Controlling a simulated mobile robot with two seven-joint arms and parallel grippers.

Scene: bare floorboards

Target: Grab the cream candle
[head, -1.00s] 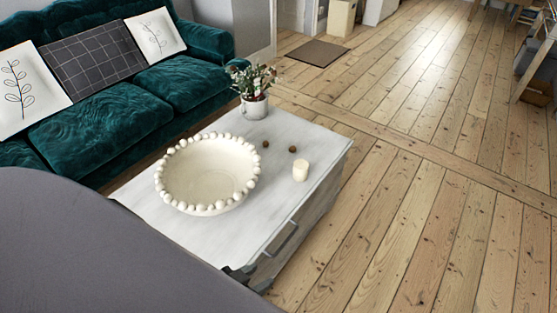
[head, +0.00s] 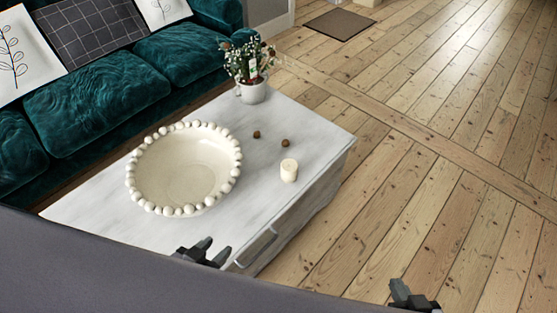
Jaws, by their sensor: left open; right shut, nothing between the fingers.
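The cream candle (head: 289,170) is a short pale cylinder. It stands upright on the white coffee table (head: 286,116), close to the table's right edge. My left gripper (head: 206,249) is open and empty at the table's near edge, below and left of the candle in the picture. My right gripper (head: 408,297) is shut and empty, low in the picture over the floor, to the right of the table. Both grippers are apart from the candle. The lower parts of both arms are hidden.
A cream beaded bowl (head: 185,168) fills the table's left middle. Two small brown balls (head: 285,143) lie behind the candle. A potted plant (head: 252,92) stands at the far end. A green sofa (head: 125,92) lines the left. The floor (head: 400,190) on the right is clear.

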